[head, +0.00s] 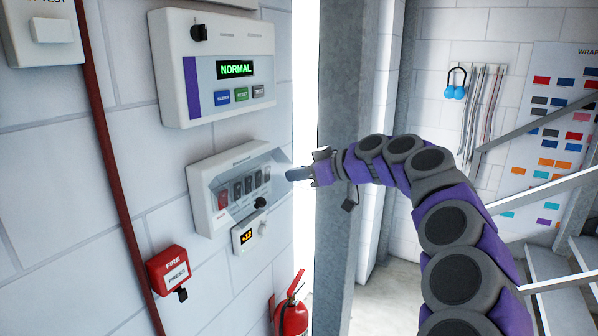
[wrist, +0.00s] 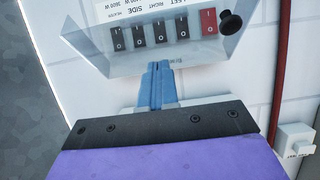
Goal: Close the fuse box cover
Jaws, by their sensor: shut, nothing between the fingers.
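The fuse box (head: 203,205) is a pale box on the wall at left centre in the head view. Its face has several dark switches and one red switch. The wrist view shows the switches upside down, with the red switch (wrist: 208,21) at right. A clear cover (wrist: 92,45) shows there as a see-through sheet around the switches; it seems to stand out from the box, but its exact angle is hard to tell. My gripper (head: 292,174) is shut and empty at the box's right side. Its blue fingers (wrist: 158,84) overlap the cover's near edge in the wrist view; contact cannot be told.
A control panel (head: 178,50) reading NORMAL hangs above the box. A small yellow-display unit (head: 243,238) sits just below it. A red fire call box (head: 168,268), a red pipe (head: 108,160) and an extinguisher (head: 292,318) are nearby. A grey post (head: 343,100) stands behind my arm.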

